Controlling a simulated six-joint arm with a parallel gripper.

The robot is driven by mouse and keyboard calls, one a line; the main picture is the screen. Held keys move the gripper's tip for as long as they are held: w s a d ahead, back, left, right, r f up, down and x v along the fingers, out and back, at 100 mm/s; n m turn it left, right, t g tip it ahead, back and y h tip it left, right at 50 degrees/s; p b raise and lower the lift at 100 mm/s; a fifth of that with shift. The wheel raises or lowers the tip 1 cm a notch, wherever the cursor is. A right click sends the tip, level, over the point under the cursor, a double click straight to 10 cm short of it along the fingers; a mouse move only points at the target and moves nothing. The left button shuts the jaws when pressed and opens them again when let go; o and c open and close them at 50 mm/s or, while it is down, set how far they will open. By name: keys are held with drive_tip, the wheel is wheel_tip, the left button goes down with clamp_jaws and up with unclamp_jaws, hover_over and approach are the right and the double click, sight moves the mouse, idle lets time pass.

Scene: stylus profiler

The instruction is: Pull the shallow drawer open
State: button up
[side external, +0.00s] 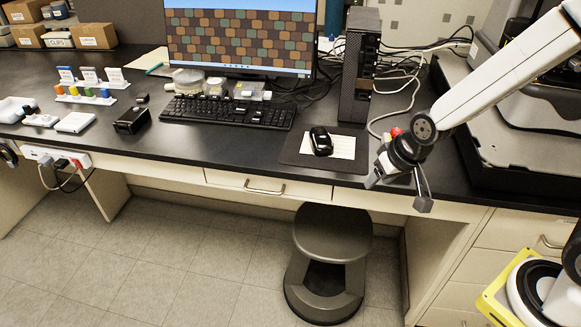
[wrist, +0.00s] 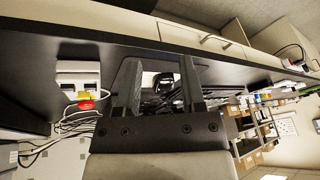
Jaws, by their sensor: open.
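The shallow drawer (side external: 225,182) is a cream front under the black bench top, with a metal bar handle (side external: 265,189). Its front sits flush under the bench edge and looks closed. My gripper (side external: 397,192) is open and empty at the bench's front edge, to the right of the drawer and apart from the handle. In the wrist view the two dark fingers of my gripper (wrist: 161,66) stand wide apart. The drawer front (wrist: 181,33) and its handle (wrist: 215,38) show there beyond and to the right of the fingers.
A mouse (side external: 321,141) on a dark mat (side external: 293,150), a keyboard (side external: 228,112) and a computer tower (side external: 360,68) stand on the bench. A white box with a red button (wrist: 86,104) is near my gripper.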

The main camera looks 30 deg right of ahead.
drive_tip(key=w+a+f+m+t, duration=0.1)
drive_tip(key=w+a+m+t, duration=0.15)
drive_tip(key=w, duration=0.35)
drive_tip(key=w+a+f+m+t, duration=0.1)
drive_tip(key=w+a+f+m, duration=0.1)
drive_tip(key=w+a+m, duration=0.3)
drive_tip(key=m+t+h, duration=0.3)
drive_tip(key=m+t, duration=0.2)
drive_tip(key=m, duration=0.2)
hover_over(263, 192)
drive_tip(key=s, duration=0.5)
wheel_tip(263, 192, down, 7)
wheel_tip(263, 192, down, 6)
drive_tip(key=s+a+m+t+h, duration=0.1)
drive_tip(key=a+m+h, duration=0.1)
drive_tip(key=m, duration=0.4)
drive_tip(key=shift+s+a+t+h, duration=0.3)
drive_tip(key=shift+s+t+h, duration=0.05)
drive_tip(key=shift+h, duration=0.45)
drive_tip(key=shift+f+m, duration=0.1)
drive_tip(key=shift+m, duration=0.15)
drive_tip(key=shift+x, duration=3.9)
